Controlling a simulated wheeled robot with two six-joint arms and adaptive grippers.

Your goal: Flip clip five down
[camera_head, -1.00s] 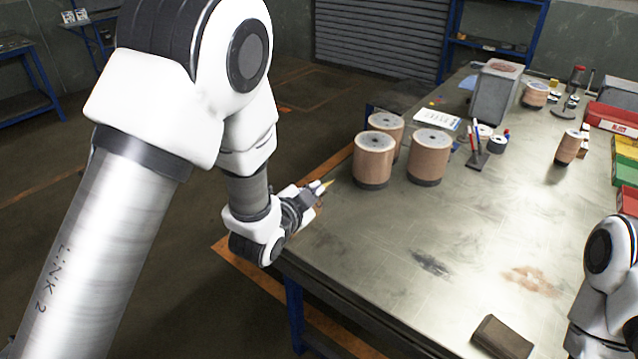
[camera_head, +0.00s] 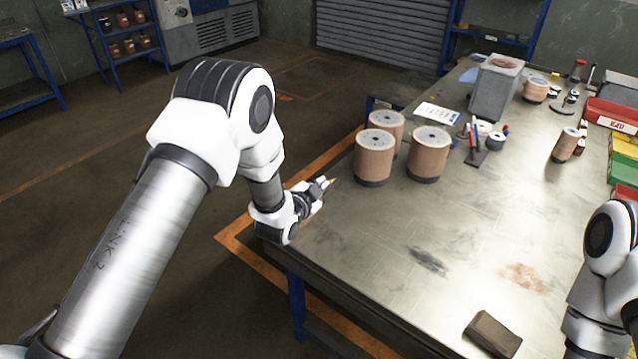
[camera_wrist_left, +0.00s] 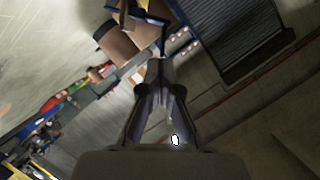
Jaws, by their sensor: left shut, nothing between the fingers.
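My left gripper (camera_head: 325,184) is over the table's left edge, to the left of several tan cylinders. It is shut and empty. In the left wrist view its two fingers (camera_wrist_left: 160,75) meet at the tips. The nearest cylinder (camera_head: 374,158) stands upright on the table, apart from the gripper. A second cylinder (camera_head: 429,154) stands to its right and a third (camera_head: 386,124) behind. I cannot make out any numbered clip in either view. My right arm shows at the right edge, but its gripper is out of the picture.
The metal table (camera_head: 400,260) is mostly clear at the front, with a brown block (camera_head: 493,334) near its front edge. A grey box (camera_head: 494,88), a pen holder (camera_head: 475,155) and another tan cylinder (camera_head: 566,146) stand farther back. Coloured bins (camera_head: 622,160) line the right side.

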